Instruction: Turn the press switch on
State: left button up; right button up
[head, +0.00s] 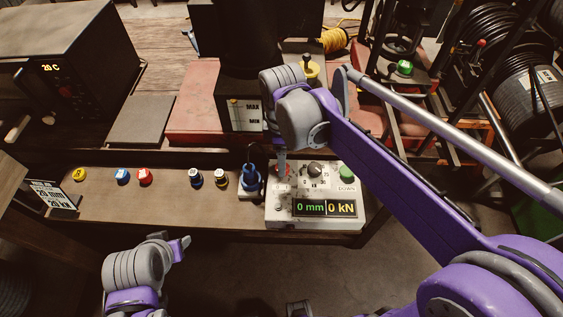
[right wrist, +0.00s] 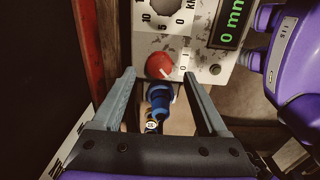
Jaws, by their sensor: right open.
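The press control box (head: 315,205) stands at the right end of the workbench, its display lit with 0 mm and 0 kN. It has a black knob (head: 315,169) and a green DOWN button (head: 347,172). In the right wrist view a red knob (right wrist: 160,66) with a pale pointer mark sits beside small 0 and I marks. My right gripper (right wrist: 159,73) is open and empty, its fingertips to either side of the red knob in that view. Contact cannot be told. In the head view my right arm partly hides the box's left side. My left gripper (head: 181,245) is before the bench; its jaw state is unclear.
A blue-topped connector (head: 250,180) stands just left of the box and shows between my right fingers in the wrist view (right wrist: 158,95). Several coloured caps and fittings line the bench (head: 180,205). A sign (head: 55,195) stands at its left end.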

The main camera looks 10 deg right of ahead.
jog(key=shift+f, duration=1.75)
grip_shut()
